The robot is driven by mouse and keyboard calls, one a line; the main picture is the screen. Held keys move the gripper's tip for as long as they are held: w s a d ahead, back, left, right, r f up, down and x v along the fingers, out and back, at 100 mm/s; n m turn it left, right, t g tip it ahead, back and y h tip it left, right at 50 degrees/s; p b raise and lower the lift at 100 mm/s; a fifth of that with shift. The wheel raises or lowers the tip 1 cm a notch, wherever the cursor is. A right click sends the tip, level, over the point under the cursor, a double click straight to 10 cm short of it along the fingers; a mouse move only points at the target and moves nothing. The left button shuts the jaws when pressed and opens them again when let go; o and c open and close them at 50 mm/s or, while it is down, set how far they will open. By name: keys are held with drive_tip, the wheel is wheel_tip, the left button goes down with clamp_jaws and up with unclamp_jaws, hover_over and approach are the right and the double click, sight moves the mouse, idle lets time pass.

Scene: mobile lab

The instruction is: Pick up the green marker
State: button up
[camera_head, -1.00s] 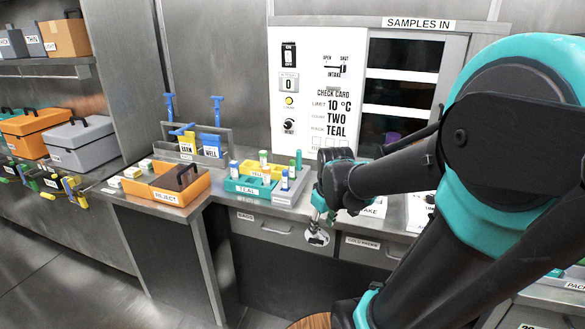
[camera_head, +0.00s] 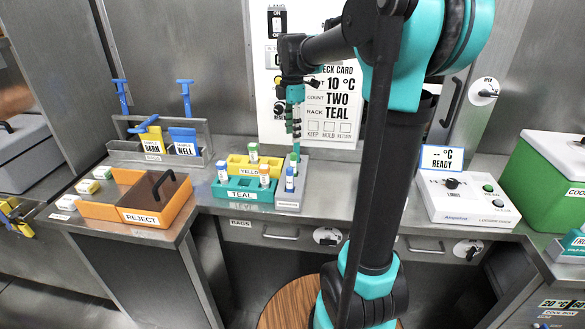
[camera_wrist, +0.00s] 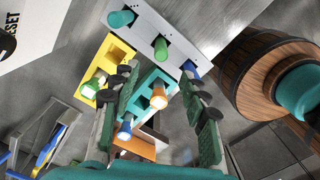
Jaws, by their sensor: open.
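A grey holder (camera_head: 291,205) stands at the right end of the racks on the counter. In the wrist view the holder (camera_wrist: 140,25) carries a green marker (camera_wrist: 160,47) in its middle, a teal-green capped one (camera_wrist: 120,18) at one end and a blue one (camera_wrist: 190,68) at the other. In the head view the markers overlap, and I cannot tell the two green ones apart. My gripper (camera_head: 296,146) points down just above the holder, its fingers apart and empty. In the wrist view my gripper (camera_wrist: 160,78) shows the teal rack between its fingers.
Next to the holder are a yellow rack (camera_head: 240,163) and a teal rack (camera_head: 232,188), both with capped vials. An orange reject tray (camera_head: 170,212) stands left.

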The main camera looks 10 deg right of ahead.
sight(293, 165)
wheel_tip(293, 165, down, 14)
drive_tip(key=shift+d+r, duration=0.15)
drive_tip(key=shift+r, duration=0.1)
idle(0.3)
clamp_jaws()
drive_tip(key=shift+r, duration=0.1)
wheel_tip(293, 165, up, 20)
idle(0.8)
